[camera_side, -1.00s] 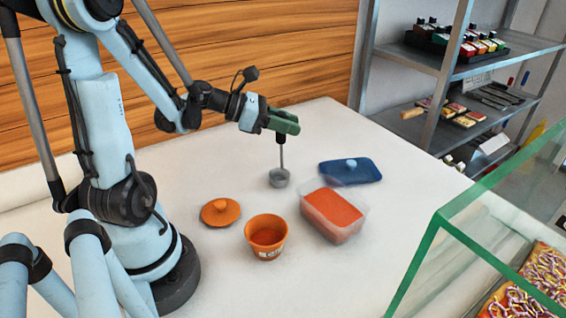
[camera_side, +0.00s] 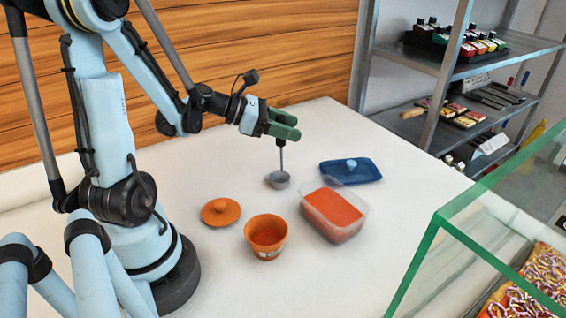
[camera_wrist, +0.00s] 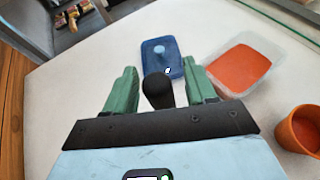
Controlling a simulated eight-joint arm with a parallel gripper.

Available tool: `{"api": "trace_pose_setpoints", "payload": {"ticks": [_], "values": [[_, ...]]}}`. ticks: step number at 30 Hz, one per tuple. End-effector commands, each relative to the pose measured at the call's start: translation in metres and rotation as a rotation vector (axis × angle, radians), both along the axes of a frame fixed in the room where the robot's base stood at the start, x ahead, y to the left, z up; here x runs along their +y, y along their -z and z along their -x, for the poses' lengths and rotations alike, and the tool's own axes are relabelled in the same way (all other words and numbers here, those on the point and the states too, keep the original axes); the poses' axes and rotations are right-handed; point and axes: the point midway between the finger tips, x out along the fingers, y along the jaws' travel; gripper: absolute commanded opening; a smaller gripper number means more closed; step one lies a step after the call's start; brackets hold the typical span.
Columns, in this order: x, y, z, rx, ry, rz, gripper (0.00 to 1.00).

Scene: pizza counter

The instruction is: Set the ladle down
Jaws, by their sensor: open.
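The ladle (camera_side: 280,178) has a grey bowl low at the counter and a thin upright handle. In the wrist view its black handle end (camera_wrist: 158,90) stands between the two green fingers, with gaps on both sides. My gripper (camera_side: 284,125) is open around the top of the handle; it also shows in the wrist view (camera_wrist: 161,88). The bowl appears to rest on the white counter (camera_side: 200,180). The ladle stands upright, left of the clear tub.
A clear tub of red sauce (camera_side: 333,210) stands right of the ladle, with a blue lid (camera_side: 368,172) behind it. An orange pot (camera_side: 266,238) and its orange lid (camera_side: 221,211) are in front. A glass case (camera_side: 440,240) is at right. Free counter lies left of the ladle.

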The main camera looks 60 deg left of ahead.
Motion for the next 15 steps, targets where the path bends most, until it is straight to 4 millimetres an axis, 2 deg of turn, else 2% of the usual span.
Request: {"api": "trace_pose_setpoints", "payload": {"ticks": [4, 15], "values": [[0.004, -0.006, 0.006, 0.000, -0.004, 0.000, 0.55], [0.027, -0.026, 0.051, 0.002, -0.005, 0.001, 0.55]]}}
